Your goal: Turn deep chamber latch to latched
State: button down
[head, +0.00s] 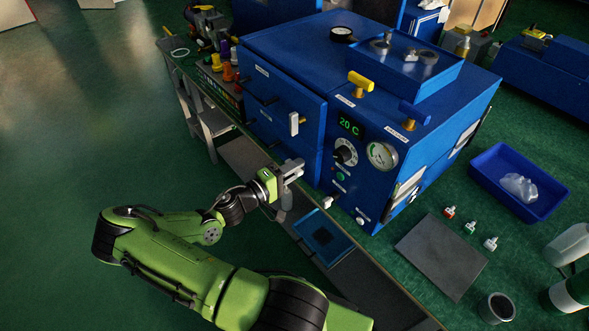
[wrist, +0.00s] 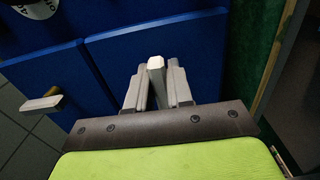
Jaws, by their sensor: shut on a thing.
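My gripper (head: 291,168) is at the lower part of the blue chamber cabinet's front (head: 283,100). In the wrist view my gripper (wrist: 157,88) has a pale latch handle (wrist: 156,66) between its two fingers and is shut on it. This handle is on the lower blue door and points along the fingers; in the head view the gripper hides most of it. Another white handle (head: 294,124) stands upright on the upper door; it also shows at the left in the wrist view (wrist: 42,104). The small door labels cannot be read, so I cannot tell the latch's exact state.
A control panel with a green display (head: 349,126) and a dial is right of the doors. A blue-framed pad (head: 320,237) lies just below my gripper. A grey mat (head: 443,256), small bottles and a blue tray (head: 517,180) are to the right. Open floor lies left.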

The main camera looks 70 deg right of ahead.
jog(key=c, duration=1.1)
grip_release()
jog(key=v, duration=1.5)
jog(key=shift+w+a+p, duration=0.2)
jog(key=shift+a+p, duration=0.15)
jog(key=shift+a, duration=0.05)
